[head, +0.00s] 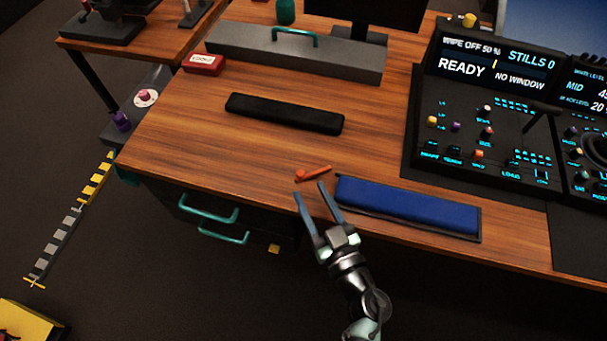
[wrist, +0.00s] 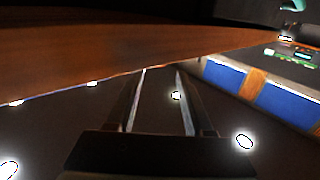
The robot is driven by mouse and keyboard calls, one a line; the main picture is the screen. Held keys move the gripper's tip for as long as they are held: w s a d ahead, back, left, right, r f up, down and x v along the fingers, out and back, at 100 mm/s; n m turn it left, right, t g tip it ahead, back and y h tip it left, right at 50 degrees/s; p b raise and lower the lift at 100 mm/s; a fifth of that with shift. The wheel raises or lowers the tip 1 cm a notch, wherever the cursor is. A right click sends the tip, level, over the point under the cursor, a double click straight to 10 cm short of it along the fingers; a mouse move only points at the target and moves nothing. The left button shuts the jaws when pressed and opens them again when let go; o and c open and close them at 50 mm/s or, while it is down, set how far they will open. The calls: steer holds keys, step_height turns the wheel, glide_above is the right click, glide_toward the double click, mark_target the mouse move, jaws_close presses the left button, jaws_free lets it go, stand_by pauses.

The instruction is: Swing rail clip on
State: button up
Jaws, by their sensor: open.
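A small orange-red clip lever (head: 313,173), which looks like the rail clip, lies near the front edge of the wooden desk in the head view. It points up to the right from a rounder left end. My gripper (head: 309,188) is open and empty, with its fingertips just in front of and below the clip. I cannot tell whether they touch it. In the wrist view the two fingers of my gripper (wrist: 160,72) stand apart with nothing between them. The clip does not show in that view.
A blue pad (head: 408,206) in a dark frame lies right of the clip. A black bar (head: 285,113) lies behind it. A control panel (head: 480,150) stands at the right. Teal drawer handles (head: 208,209) stick out below the desk edge. The wood (head: 190,140) left of the clip is clear.

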mark_target(294, 188)
steer(key=v, duration=0.6)
steer(key=shift+s+d, duration=0.2)
steer(key=shift+s, duration=0.05)
